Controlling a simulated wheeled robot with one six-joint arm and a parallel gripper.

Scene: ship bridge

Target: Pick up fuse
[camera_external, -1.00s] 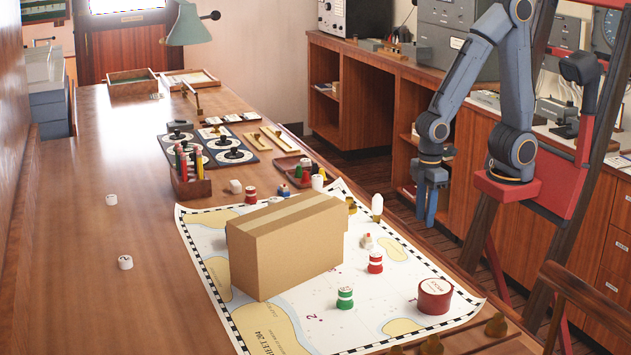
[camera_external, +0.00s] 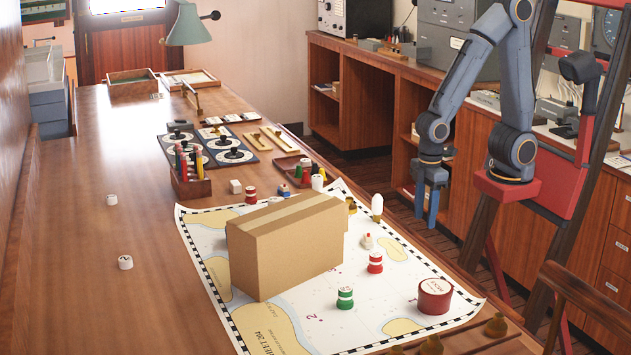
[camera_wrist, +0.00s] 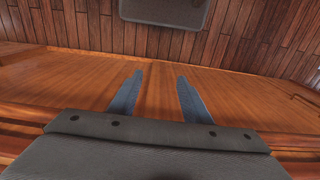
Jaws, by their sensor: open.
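I cannot tell for certain which thing is the fuse. Two small white cylinders with dark marks, one farther back (camera_external: 111,200) and one nearer (camera_external: 125,262), stand apart on the bare left side of the wooden table. A white, rounded piece with a brass-coloured base (camera_external: 377,207) stands at the chart's right edge. My gripper (camera_external: 427,207) hangs over the aisle right of the table, fingers down, far from the cylinders. In the wrist view its two fingers (camera_wrist: 160,76) are apart with nothing between them.
A cardboard box (camera_external: 285,245) stands on the chart (camera_external: 385,290) and blocks part of it from view. Red and green spools, a round red tin (camera_external: 435,296) and a pencil holder (camera_external: 190,180) stand nearby. The table's left side is mostly clear.

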